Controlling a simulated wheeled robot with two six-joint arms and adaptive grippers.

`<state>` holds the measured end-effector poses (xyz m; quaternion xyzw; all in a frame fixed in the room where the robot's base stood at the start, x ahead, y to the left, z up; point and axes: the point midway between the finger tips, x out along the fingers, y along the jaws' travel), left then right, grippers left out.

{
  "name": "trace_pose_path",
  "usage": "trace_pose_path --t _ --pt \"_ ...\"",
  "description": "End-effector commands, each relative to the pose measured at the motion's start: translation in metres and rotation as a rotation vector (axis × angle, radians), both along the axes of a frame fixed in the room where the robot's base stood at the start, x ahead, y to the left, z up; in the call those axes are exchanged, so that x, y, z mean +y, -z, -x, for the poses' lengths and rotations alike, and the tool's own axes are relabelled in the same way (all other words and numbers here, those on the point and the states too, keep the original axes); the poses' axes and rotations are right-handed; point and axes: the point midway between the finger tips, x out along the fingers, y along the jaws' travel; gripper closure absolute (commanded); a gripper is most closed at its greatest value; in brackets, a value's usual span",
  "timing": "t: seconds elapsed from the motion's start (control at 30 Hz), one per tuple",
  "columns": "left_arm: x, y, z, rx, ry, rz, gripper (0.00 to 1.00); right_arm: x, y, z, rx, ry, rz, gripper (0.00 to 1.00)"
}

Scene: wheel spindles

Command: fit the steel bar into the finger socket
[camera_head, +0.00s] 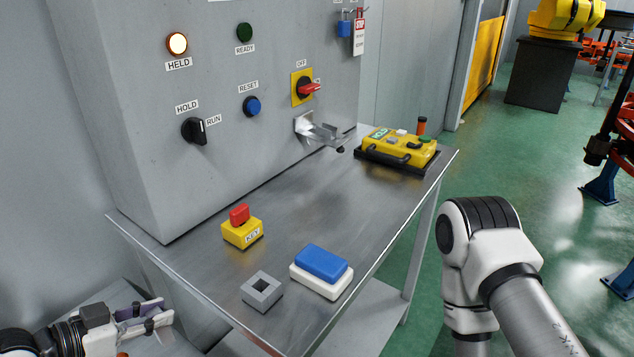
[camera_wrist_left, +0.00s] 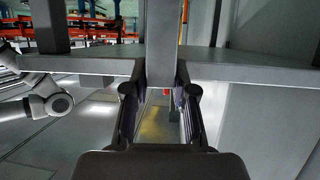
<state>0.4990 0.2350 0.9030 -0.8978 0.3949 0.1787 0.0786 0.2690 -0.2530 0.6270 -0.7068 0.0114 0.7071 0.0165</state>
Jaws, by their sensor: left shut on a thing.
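The steel bar (camera_wrist_left: 160,42) is a plain grey length in the left wrist view, running upward in the picture from between the fingertips. My left gripper (camera_head: 156,317) is at the lower left of the head view, off the table's left front corner. In the left wrist view my left gripper (camera_wrist_left: 160,92) is shut on the bar. The grey square block with a square opening (camera_head: 262,291), which looks like the finger socket, sits near the table's front edge. The bar is apart from it, to its left. My right gripper is out of view.
The steel table (camera_head: 310,215) also holds a yellow box with a red button (camera_head: 242,230), a blue-and-white block (camera_head: 321,272) and a yellow pendant (camera_head: 398,147). A grey control cabinet (camera_head: 230,130) stands behind. The table's middle is clear.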

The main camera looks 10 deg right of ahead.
Motion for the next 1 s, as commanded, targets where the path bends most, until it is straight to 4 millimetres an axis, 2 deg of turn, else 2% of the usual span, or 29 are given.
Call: trace_pose_path --t 0.4,0.57,0.67,0.77,0.9,1.0 --pt "-0.002 -0.001 0.002 0.002 -0.022 0.000 1.00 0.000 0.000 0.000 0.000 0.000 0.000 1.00" --pt "0.015 -0.009 -0.023 -0.005 -0.019 -0.001 1.00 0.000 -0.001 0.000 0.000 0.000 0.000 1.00" --pt "0.034 -0.014 -0.040 -0.005 -0.019 -0.001 1.00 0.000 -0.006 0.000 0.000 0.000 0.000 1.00" --pt "0.064 -0.018 -0.060 -0.007 -0.026 -0.002 1.00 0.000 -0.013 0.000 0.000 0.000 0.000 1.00" --pt "0.124 -0.020 -0.086 -0.005 -0.053 -0.003 1.00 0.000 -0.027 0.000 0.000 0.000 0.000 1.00" --pt "0.156 -0.017 -0.094 -0.002 -0.067 -0.001 1.00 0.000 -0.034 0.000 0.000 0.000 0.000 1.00"
